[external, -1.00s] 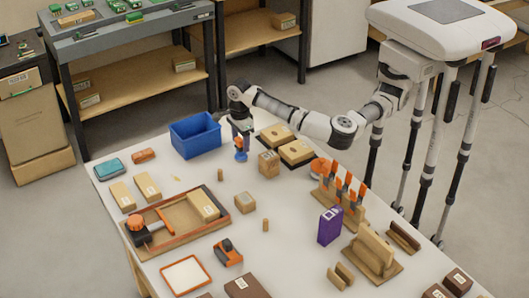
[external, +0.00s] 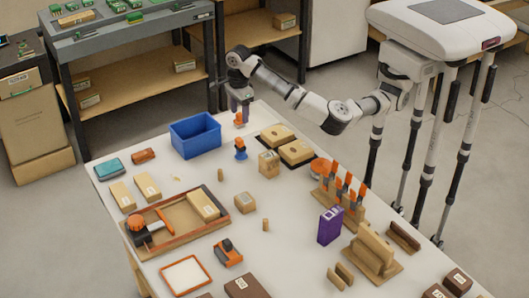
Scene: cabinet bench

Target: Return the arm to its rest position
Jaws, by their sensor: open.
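My gripper (external: 239,120) points down above the far edge of the white bench, to the right of the blue bin (external: 195,137). It is open and I see nothing held in it; orange shows at its fingertips. My arm reaches left from the body at the right of the view, with the elbow bent. A small blue and orange item (external: 240,150) stands upright on the bench below and in front of the gripper, apart from it.
Wooden blocks on dark pads (external: 296,153), a cube-like block (external: 269,164) and a rack of orange-handled tools (external: 341,190) stand near the arm. A wooden tray (external: 178,235) and purple box (external: 330,226) are nearer. A shelf unit (external: 145,80) stands behind.

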